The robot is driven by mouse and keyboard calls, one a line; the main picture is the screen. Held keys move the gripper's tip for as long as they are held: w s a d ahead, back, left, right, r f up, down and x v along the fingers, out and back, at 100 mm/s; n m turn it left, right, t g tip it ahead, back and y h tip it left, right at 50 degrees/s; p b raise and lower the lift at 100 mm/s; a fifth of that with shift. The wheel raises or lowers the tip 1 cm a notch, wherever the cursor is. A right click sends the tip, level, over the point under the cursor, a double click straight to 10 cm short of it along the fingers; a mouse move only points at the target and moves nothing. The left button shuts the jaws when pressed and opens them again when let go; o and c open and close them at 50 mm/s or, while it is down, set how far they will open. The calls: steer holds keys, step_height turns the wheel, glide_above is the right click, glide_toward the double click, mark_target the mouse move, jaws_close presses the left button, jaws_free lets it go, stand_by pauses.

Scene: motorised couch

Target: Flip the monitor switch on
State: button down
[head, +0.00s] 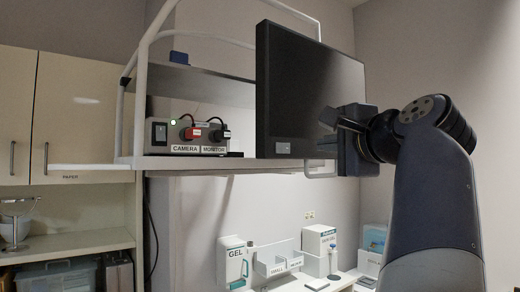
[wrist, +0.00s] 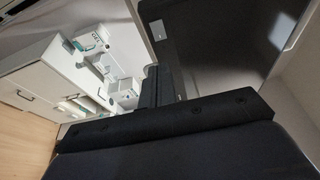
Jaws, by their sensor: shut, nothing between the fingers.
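The black monitor (head: 305,85) stands on the shelf, its dark screen facing right. A small light-grey switch plate (head: 283,148) sits at its lower left corner; the plate also shows in the wrist view (wrist: 281,30). Whether its switch is up or down is too small to tell. My gripper (head: 335,119) is shut and empty, in front of the monitor's lower right part and to the right of the plate.
A grey power box (head: 176,138) with a green light, a dark rocker and red and black plugs, labelled CAMERA and MONITOR, sits on the shelf (head: 215,162) left of the monitor. White tube rails (head: 139,90) frame the shelf. A lower counter holds a gel dispenser (head: 233,262) and boxes.

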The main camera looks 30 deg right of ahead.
steer(key=p, duration=0.4)
glide_toward(288, 149)
steer(key=x, duration=0.5)
steer(key=shift+w+r, duration=0.15)
steer(key=shift+w, duration=0.1)
steer(key=shift+w+d, duration=0.2)
steer(key=shift+w, duration=0.45)
